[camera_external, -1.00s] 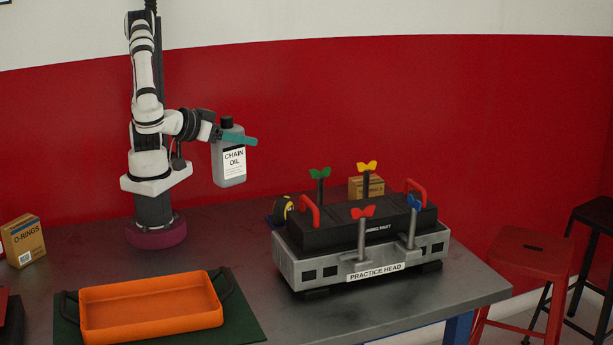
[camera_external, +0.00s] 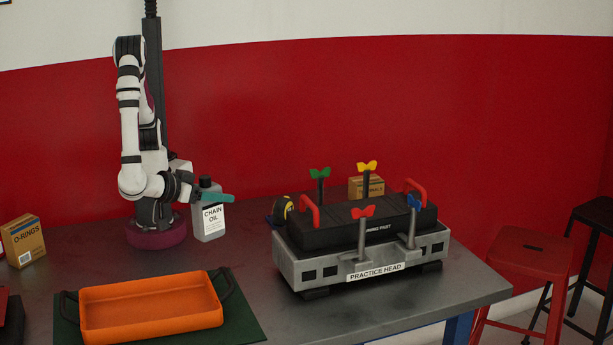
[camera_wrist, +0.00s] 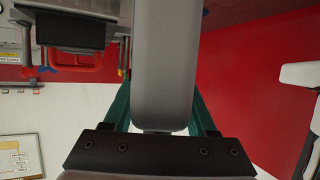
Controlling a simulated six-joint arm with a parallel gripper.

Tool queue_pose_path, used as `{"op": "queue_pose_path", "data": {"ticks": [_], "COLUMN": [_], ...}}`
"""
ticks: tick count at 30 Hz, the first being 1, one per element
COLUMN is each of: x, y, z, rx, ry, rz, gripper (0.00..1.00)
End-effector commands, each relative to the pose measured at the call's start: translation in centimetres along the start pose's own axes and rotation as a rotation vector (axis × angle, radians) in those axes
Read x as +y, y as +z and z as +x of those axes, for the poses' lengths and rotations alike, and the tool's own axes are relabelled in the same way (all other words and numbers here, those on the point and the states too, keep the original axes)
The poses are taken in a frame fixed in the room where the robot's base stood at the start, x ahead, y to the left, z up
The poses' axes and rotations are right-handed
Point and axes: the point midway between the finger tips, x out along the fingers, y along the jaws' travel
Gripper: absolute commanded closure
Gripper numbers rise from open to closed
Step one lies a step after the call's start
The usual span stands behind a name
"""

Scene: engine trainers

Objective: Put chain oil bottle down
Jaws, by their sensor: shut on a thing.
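The chain oil bottle (camera_external: 209,219) is grey with a black cap and a white label. It stands upright at the table surface (camera_external: 250,262), just right of my base; whether its bottom fully touches the table is hard to tell. My gripper (camera_external: 222,198), with teal fingers, is shut on the bottle near its top. In the wrist view the grey bottle (camera_wrist: 165,70) fills the middle between the teal fingers (camera_wrist: 160,110), and it hides much of what lies beyond.
The practice head (camera_external: 375,262) with coloured wing nuts stands to the right. An orange tray (camera_external: 150,322) lies on a green mat (camera_external: 245,318) in front. An O-rings box (camera_external: 22,240) is at the left.

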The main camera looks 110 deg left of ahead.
Motion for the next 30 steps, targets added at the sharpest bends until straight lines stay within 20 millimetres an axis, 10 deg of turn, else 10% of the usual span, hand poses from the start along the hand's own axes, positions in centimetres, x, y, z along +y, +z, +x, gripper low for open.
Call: {"op": "queue_pose_path", "data": {"ticks": [9,28,29,30], "x": [0.8,1.0,1.0,1.0], "y": [1.4,5.4,5.4,5.4], "z": [9.4,11.8,11.8,11.7], "rx": [0.001,0.0,0.0,0.0], "ry": [-0.005,0.0,0.0,0.0], "rz": [0.001,0.001,0.001,0.001], "gripper": [1.0,1.0,0.39,0.32]}}
